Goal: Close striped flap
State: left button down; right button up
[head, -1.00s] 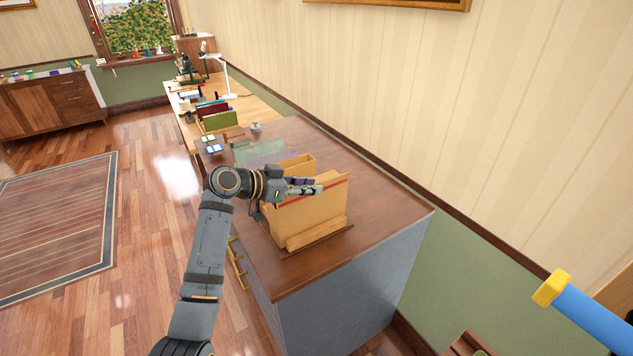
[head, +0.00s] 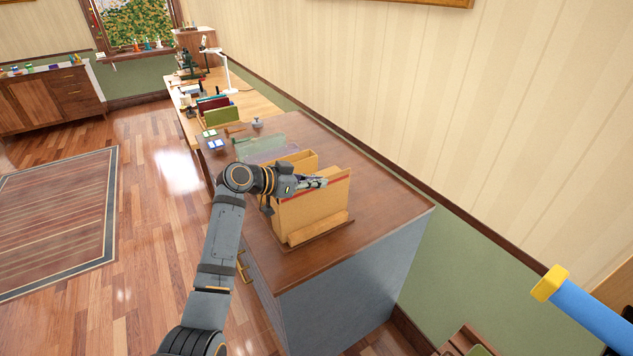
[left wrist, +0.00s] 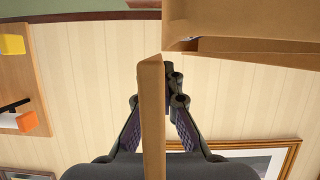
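A tan box (head: 292,213) stands on the wooden top of a grey cabinet; a red stripe runs along the upper edge of its near panel, the striped flap (head: 322,196), which stands upright. My left gripper (head: 322,182) is at the top of this flap, its fingers pointing right. In the left wrist view, a tan panel edge (left wrist: 153,115) runs up between my view and the fingers and hides part of the left fingertip. The fingers (left wrist: 160,95) lie to either side of it; whether they grip it is unclear. My right gripper does not show clearly.
A blue tube with a yellow end (head: 580,309) reaches in at the lower right. A green translucent panel (head: 260,146) lies behind the box. Beyond is a light desk (head: 258,107) with a white lamp (head: 228,75). The cabinet top (head: 385,195) is clear right of the box.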

pick_arm(q)
jog(key=shift+w+a+f+n+g+h+b, duration=0.15)
jog(key=shift+w+n+g+h+b, duration=0.2)
jog(key=shift+n, duration=0.45)
jog(key=shift+w+a+f+n+g+h+b, duration=0.1)
jog(key=shift+a+n+g+h, duration=0.1)
jog(key=shift+n+g+h, duration=0.45)
jog(key=shift+w+a+f+n+g+h+b, duration=0.15)
jog(key=shift+w+n+g+b, duration=0.1)
jog(key=shift+n, duration=0.7)
jog(key=shift+r, duration=0.1)
jog(key=c, duration=1.6)
grip_release()
jog(key=shift+o, duration=0.2)
